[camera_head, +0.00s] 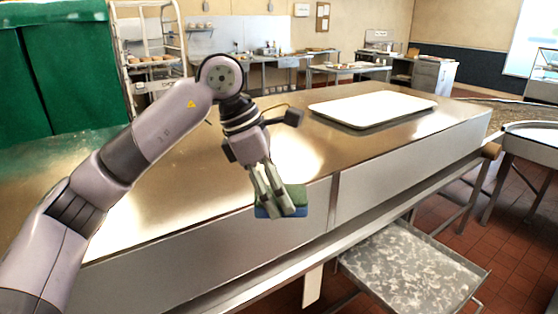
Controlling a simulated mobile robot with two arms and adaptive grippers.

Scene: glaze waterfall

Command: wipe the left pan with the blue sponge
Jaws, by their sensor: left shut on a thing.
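My left gripper (276,203) is shut on the blue sponge (267,212), which also shows a green part beside its fingers. The gripper points down and holds the sponge by the front edge of the metal counter. I cannot tell whether the sponge touches the counter. A shallow white pan (372,109) lies flat on the counter, behind and to the right of the gripper and apart from it. I cannot tell whether it is the left pan. My right gripper is not in view.
The counter (180,180) is bare around the pan. A speckled grey tray (410,264) sits lower, in front of the counter. A light-topped stand (537,134) is at the right edge. A wheeled rack (150,62) and green covers (70,65) stand behind at left.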

